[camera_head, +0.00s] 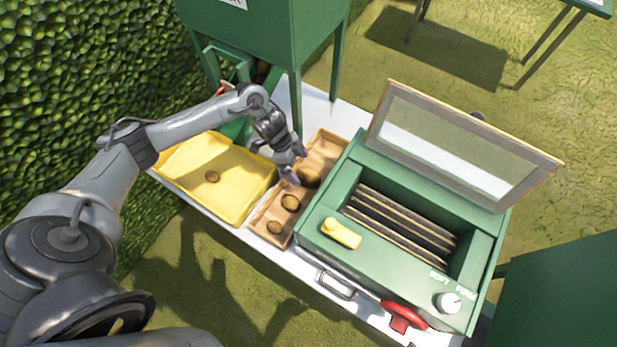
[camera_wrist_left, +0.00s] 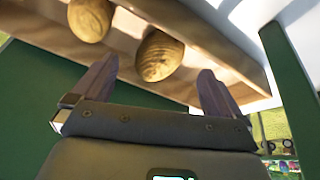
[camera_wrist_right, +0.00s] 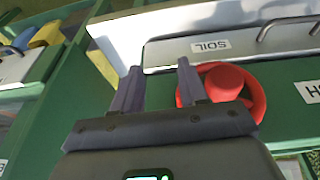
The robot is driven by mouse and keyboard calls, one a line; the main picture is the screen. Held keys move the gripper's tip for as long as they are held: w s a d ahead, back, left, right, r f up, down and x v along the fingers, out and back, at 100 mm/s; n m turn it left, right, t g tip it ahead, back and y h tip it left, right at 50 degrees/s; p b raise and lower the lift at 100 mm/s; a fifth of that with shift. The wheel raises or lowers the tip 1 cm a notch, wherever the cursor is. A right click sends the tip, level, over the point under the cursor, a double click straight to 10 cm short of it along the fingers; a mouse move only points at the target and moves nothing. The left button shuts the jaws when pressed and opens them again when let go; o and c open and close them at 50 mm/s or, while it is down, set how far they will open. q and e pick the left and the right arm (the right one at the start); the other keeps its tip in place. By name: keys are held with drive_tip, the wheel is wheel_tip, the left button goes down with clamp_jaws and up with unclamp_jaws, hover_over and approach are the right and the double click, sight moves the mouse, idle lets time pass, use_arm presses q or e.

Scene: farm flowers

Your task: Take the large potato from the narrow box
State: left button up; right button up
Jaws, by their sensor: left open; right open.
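The narrow box (camera_head: 322,150) is a long wooden tray between the yellow bin and the green planter box. It holds three brown potatoes in a row. The farthest, the large potato (camera_head: 308,178), looks biggest; the middle potato (camera_head: 290,202) and near potato (camera_head: 274,227) look smaller. My left gripper (camera_head: 294,163) is open above the box beside the large potato. In the left wrist view the large potato (camera_wrist_left: 160,57) lies ahead between the open fingers (camera_wrist_left: 158,66), with another potato (camera_wrist_left: 90,18) to its left. My right gripper (camera_wrist_right: 159,66) is open and empty, near a red wheel.
A green cabinet (camera_head: 265,35) stands behind. The red wheel (camera_wrist_right: 255,95) sits beside a SOIL drawer (camera_wrist_right: 205,45).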

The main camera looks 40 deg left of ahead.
sight(303, 172)
use_arm(q)
drive_tip(key=shift+w+d+f, duration=0.2)
drive_tip(key=shift+f, duration=0.2)
drive_tip(key=shift+b+x, duration=0.5)
drive_tip(key=shift+x, duration=2)
drive_tip(key=shift+s, duration=0.15)
drive_tip(key=c, duration=1.1)
drive_tip(key=shift+c, duration=1)
drive_tip(key=shift+r, duration=0.15)
